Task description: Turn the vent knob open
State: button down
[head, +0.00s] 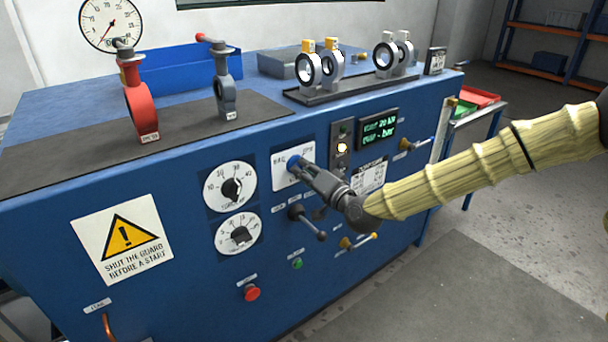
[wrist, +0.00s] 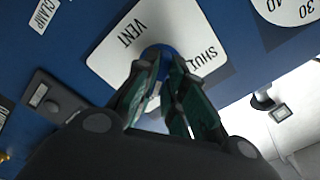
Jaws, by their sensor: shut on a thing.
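The vent knob (head: 293,162) is a small blue knob on a white plate (head: 306,152) on the front of the blue bench. In the wrist view the blue knob (wrist: 158,52) shows between my fingers, with "VENT" and "SHUT" lettered on its plate (wrist: 110,45). My gripper (head: 299,166) reaches in from the right and is shut on the knob. My fingers (wrist: 161,75) hide much of the knob, so its pointer direction cannot be told.
Left of the plate are two dials, the torque dial (head: 230,187) and a lower one (head: 238,234). A black-knobbed lever (head: 308,222) sticks out just below my gripper. A lit display (head: 378,129) is to the right. Valves (head: 138,97) stand on the bench top.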

jog(key=shift+d+m, duration=0.1)
jog(key=shift+m, duration=0.3)
jog(key=c, duration=1.5)
grip_release()
jog(key=v, duration=1.2)
